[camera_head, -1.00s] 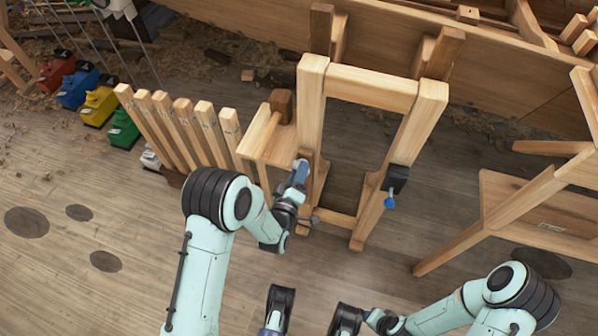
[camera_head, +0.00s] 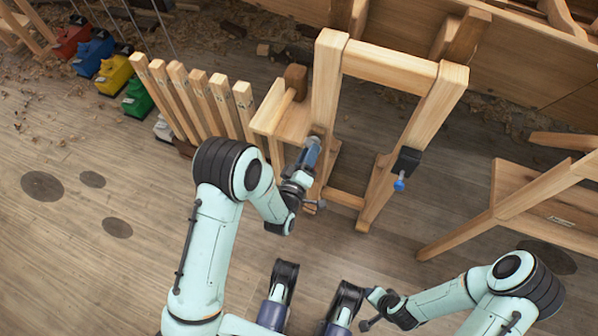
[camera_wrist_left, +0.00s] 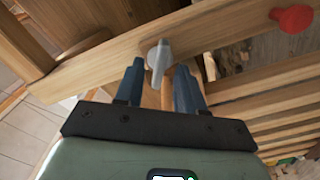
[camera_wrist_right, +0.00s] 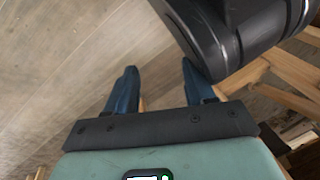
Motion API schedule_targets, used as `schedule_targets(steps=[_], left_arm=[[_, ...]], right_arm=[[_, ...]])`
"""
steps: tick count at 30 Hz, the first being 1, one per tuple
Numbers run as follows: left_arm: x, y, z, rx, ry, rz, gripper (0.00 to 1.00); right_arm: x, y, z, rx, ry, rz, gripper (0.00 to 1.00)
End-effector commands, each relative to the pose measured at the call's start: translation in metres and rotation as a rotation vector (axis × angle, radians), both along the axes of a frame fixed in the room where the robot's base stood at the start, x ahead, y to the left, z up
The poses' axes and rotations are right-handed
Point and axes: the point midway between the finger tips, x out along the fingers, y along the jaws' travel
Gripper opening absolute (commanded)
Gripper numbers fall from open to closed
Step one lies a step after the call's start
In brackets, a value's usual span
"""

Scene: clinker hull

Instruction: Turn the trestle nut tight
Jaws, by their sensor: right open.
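The trestle (camera_head: 330,85) is a pale wooden frame with two upright legs and a top bar. A grey winged nut (camera_wrist_left: 158,58) sits on a wooden beam in the left wrist view. My left gripper (camera_wrist_left: 159,70) is open, with one blue finger on each side of the nut and gaps visible. In the head view my left gripper (camera_head: 312,148) is at the trestle's left leg, and it hides the nut. My right gripper (camera_wrist_right: 160,78) is open and empty, low and away from the trestle; it also shows in the head view (camera_head: 369,308).
A black clamp with a blue knob (camera_head: 400,184) is on the trestle's right leg. Wooden slats (camera_head: 205,100) stand at left, a wooden bench (camera_head: 520,200) at right. Floor at lower left is clear.

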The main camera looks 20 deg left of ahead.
Motion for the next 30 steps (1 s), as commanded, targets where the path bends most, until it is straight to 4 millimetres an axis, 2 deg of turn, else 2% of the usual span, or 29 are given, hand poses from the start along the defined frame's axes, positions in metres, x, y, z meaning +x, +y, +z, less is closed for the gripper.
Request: schedule_targets(steps=[9,15,21,30], left_arm=[[-0.072,0.003,0.000,0.000,0.007,0.000,0.38],[-0.104,0.003,0.000,0.001,0.003,-0.001,0.38],[-0.115,0.004,0.000,0.001,0.000,0.000,0.38],[-0.116,0.004,0.000,0.001,0.000,0.000,0.38]], right_arm=[[0.020,0.003,0.019,-0.004,-0.067,0.004,0.54],[0.024,0.004,0.022,-0.004,-0.081,0.005,0.54],[0.025,0.004,0.023,-0.004,-0.084,0.006,0.54],[0.025,0.004,0.023,-0.004,-0.083,0.005,0.54]])
